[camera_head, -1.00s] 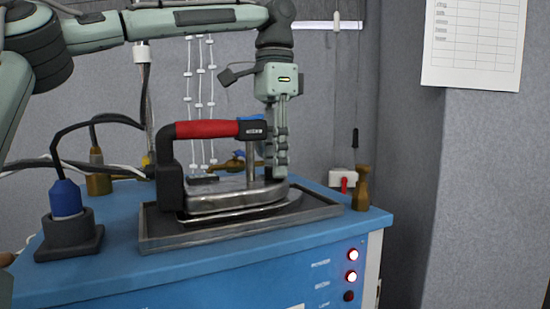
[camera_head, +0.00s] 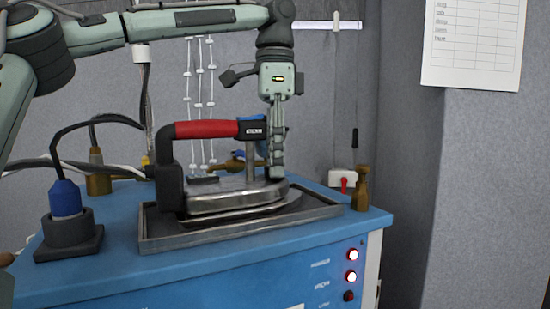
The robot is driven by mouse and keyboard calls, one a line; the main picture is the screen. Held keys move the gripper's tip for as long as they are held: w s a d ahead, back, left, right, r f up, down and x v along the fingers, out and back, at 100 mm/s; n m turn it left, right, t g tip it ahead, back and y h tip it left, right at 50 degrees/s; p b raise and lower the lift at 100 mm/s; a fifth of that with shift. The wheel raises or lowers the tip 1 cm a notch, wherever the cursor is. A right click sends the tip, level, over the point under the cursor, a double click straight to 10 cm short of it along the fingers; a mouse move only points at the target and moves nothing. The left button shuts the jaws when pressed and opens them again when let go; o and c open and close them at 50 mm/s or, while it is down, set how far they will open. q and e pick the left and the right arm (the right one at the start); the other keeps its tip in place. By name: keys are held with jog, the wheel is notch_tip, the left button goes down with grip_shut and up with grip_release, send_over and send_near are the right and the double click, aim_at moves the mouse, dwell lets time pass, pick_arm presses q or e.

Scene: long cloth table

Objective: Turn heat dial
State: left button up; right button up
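An iron (camera_head: 235,198) with a red and black handle rests on a metal tray (camera_head: 160,240) on top of a blue cabinet (camera_head: 100,275). A blue part, perhaps the heat dial (camera_head: 252,119), shows at the front end of the handle, partly hidden by my gripper. My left gripper (camera_head: 276,172) points down beside the front end of the handle, close to the iron's front. Its fingers appear close together, but their gap is hard to see from this side. My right gripper is not in view.
A blue plug in a dark socket (camera_head: 68,232) stands at the left, with cables behind it. A wooden peg (camera_head: 360,190) and a red switch (camera_head: 343,178) are at the right corner. Lit red buttons (camera_head: 352,265) are on the cabinet front.

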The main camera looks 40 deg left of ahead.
pick_arm(q)
jog(key=o, duration=0.4)
jog(key=shift+r, duration=3.8)
